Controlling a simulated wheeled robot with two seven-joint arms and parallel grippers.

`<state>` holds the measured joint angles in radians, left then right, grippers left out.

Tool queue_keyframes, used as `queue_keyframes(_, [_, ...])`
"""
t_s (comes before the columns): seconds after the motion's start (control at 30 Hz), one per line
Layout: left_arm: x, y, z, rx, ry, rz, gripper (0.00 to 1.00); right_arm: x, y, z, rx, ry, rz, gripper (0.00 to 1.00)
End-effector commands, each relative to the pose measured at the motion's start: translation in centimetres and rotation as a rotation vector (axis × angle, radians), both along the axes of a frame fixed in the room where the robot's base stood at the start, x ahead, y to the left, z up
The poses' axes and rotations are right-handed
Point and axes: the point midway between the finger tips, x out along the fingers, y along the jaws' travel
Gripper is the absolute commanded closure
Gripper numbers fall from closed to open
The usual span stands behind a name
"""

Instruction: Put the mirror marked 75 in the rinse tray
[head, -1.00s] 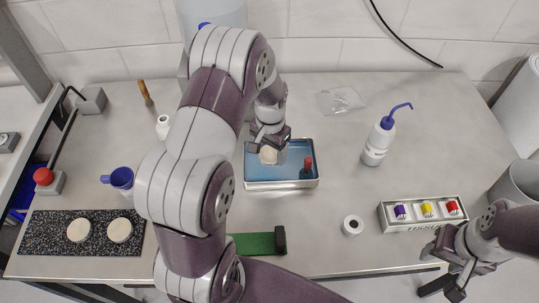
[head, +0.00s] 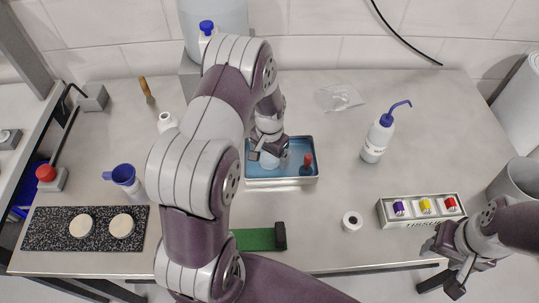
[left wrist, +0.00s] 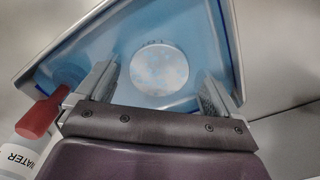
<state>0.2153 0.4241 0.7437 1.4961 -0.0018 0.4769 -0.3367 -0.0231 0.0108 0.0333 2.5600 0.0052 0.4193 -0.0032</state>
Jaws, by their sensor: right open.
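The blue-lined rinse tray (head: 283,182) stands at the middle of the bench. A round disc, the mirror (left wrist: 158,68), lies flat inside it under bluish liquid; marks at its edge are too small to read. My left gripper (head: 266,152) is over the tray; in the left wrist view its two fingers (left wrist: 155,92) are open and apart, with the disc between and beyond them, not gripped. Two cream discs (head: 82,226) (head: 121,226) lie on the speckled mat (head: 50,230). My right gripper (head: 447,265) is open and empty at the front right.

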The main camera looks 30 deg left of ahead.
Motion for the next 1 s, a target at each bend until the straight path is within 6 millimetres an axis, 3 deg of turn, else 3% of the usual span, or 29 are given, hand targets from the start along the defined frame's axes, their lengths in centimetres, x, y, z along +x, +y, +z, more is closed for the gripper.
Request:
queue_keyframes(0.17, [0.1,0.0,0.8,0.001,-0.001,0.0,0.05,0.0,0.0,0.2,0.0,0.0,0.0,0.48])
queue_keyframes(0.5, [0.1,0.0,9.2,0.001,-0.004,0.0,0.05,0.0,0.0,-1.3,0.0,0.0,0.0,0.48])
queue_keyframes(0.73, [-0.2,-0.3,12.4,0.001,-0.003,0.001,0.05,0.0,0.0,-1.6,0.0,0.0,0.0,0.48])
queue_keyframes(0.87, [-2.8,-3.0,13.4,0.003,-0.029,0.02,0.05,0.0,0.0,-1.5,0.0,0.0,0.0,0.48])
queue_keyframes(1.0, [-7.8,-6.4,14.0,0.0,-0.077,0.057,0.05,0.0,0.0,-1.5,0.0,0.0,0.0,0.48])
